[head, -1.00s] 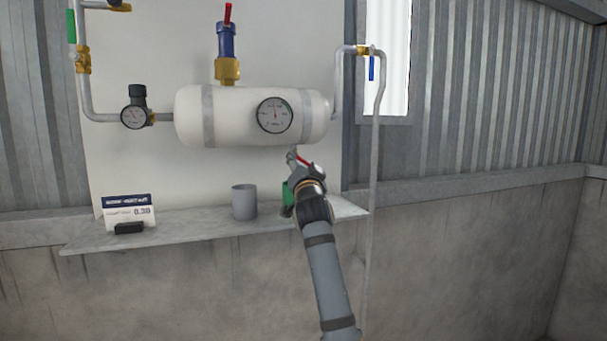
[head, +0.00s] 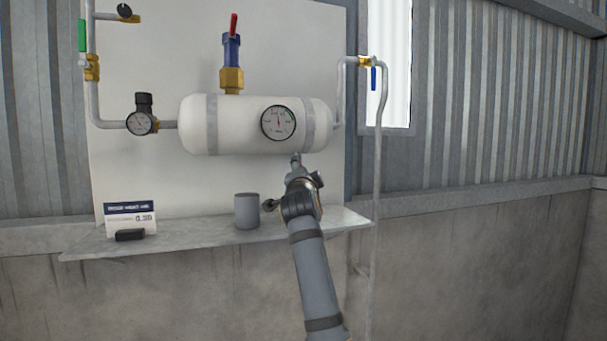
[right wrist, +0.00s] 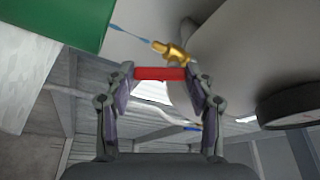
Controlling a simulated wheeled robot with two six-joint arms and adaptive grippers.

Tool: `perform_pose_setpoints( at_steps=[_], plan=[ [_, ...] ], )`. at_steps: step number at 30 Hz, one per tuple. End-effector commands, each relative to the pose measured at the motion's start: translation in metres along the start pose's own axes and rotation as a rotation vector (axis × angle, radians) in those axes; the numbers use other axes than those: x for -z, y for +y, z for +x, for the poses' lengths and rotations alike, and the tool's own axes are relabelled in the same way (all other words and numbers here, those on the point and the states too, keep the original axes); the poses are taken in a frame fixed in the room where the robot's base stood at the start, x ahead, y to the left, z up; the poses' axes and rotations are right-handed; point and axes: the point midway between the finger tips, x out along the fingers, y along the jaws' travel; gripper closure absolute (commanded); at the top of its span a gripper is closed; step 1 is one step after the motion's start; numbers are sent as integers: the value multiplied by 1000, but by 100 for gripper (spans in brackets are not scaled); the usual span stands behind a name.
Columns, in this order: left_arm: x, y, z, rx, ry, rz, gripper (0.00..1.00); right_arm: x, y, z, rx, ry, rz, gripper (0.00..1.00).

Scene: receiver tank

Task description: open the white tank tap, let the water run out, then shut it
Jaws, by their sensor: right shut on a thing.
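The white tank (head: 255,125) hangs on the panel, with a round gauge on its front. In the right wrist view, the brass tap (right wrist: 172,50) sits under the white tank (right wrist: 235,50). Its red handle (right wrist: 158,73) lies crosswise between the two fingertips of my right gripper (right wrist: 160,74), which is shut on it. A thin blue stream of water (right wrist: 130,36) runs from the tap's mouth toward a green container (right wrist: 60,20). In the head view my right arm and gripper (head: 297,175) hide the handle and the green container. My left gripper is in neither view.
A shelf (head: 180,238) below the tank holds a grey cup (head: 247,211) and a small sign (head: 130,217). A blue-handled valve (head: 373,76) and pipe stand at the right. A red-handled valve (head: 232,60) rises above the tank.

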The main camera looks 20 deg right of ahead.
Motion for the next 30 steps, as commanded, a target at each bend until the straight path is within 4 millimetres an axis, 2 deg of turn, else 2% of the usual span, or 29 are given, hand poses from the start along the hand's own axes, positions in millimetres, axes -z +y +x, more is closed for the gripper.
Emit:
perform_pose_setpoints(
  at_steps=[8,9,13,23,26,30],
  plan=[
    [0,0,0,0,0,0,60,-1,1,0,-1,-2,0,77],
    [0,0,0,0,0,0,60,-1,1,0,-1,-2,0,42],
    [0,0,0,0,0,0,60,-1,0,0,-1,-1,0,24],
    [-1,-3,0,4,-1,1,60,0,0,-1,0,-1,-1,23],
    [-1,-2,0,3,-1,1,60,-2,1,-11,0,-2,1,23],
    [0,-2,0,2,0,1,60,-2,0,-38,1,-3,3,23]
  ],
)
